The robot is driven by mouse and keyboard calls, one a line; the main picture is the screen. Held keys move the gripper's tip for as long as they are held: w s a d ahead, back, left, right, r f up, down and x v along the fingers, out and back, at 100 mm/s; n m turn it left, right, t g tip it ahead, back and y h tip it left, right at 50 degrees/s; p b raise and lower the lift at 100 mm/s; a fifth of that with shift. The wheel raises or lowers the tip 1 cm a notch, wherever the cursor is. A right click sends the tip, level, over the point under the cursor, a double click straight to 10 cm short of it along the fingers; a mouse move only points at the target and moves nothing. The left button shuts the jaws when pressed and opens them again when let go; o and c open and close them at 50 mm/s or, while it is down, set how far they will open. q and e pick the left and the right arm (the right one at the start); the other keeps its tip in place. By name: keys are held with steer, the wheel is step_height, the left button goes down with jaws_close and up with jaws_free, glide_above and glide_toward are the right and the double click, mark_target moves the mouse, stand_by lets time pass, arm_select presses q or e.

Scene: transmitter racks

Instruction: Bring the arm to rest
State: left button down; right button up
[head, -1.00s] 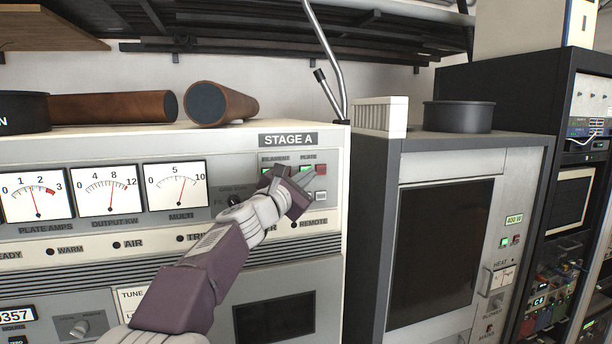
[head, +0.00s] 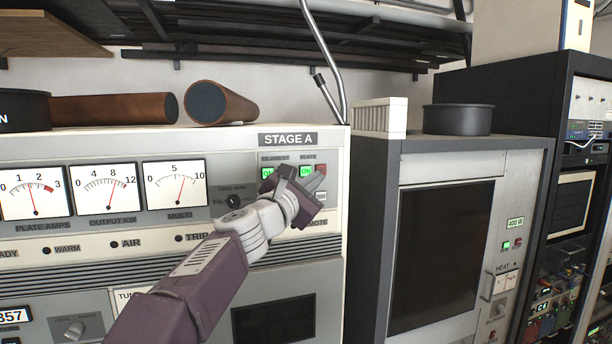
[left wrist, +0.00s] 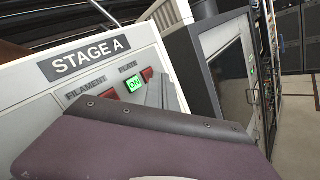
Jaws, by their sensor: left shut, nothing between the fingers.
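My left arm comes in from the bottom of the head view, and my left gripper (head: 314,182) is shut and empty. It stands in front of the STAGE A cabinet's button panel, just below the lit green plate ON button (head: 306,171). I cannot tell whether it touches the panel. The green filament ON button (head: 267,173) is lit too. In the left wrist view, my gripper (left wrist: 165,92) covers the lower part of the panel, and the plate ON button (left wrist: 134,86) shows just left of the fingers. My right gripper is out of view.
Three meters (head: 108,187) sit left on the cabinet front, with a knob (head: 233,201) beside the buttons. A grey cabinet with a dark window (head: 440,255) stands to the right, then a dark equipment rack (head: 556,120). Brown cylinders (head: 222,103) lie on the cabinet top.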

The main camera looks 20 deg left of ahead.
arm_select(q)
steer(key=shift+w+a, duration=0.1)
stand_by(0.4)
steer(key=s+d+f+m+g+b, duration=0.2)
steer(key=s+f+m+g+b, duration=0.15)
steer(key=f, duration=1.05)
steer(key=s+d+f+m+g+b, duration=0.2)
steer(key=f+m+g, duration=0.15)
steer(key=f, duration=1.05)
steer(key=s+d+f+m+g+b, duration=0.2)
steer(key=s+f+m+g+b, duration=0.15)
steer(key=f, duration=1.05)
steer(key=s+a+f+m+g+y, duration=0.1)
steer(key=s+a+f+m+g, duration=0.2)
steer(key=s+f+m, duration=0.5)
steer(key=s+a+f+m+g+y, duration=0.2)
steer(key=s+f+m, duration=0.5)
steer(key=s+f, duration=0.4)
steer(key=shift+s+a+f+m+g+y, duration=0.35)
steer(key=shift+s+a+g, duration=0.4)
steer(key=shift+s+g, duration=0.5)
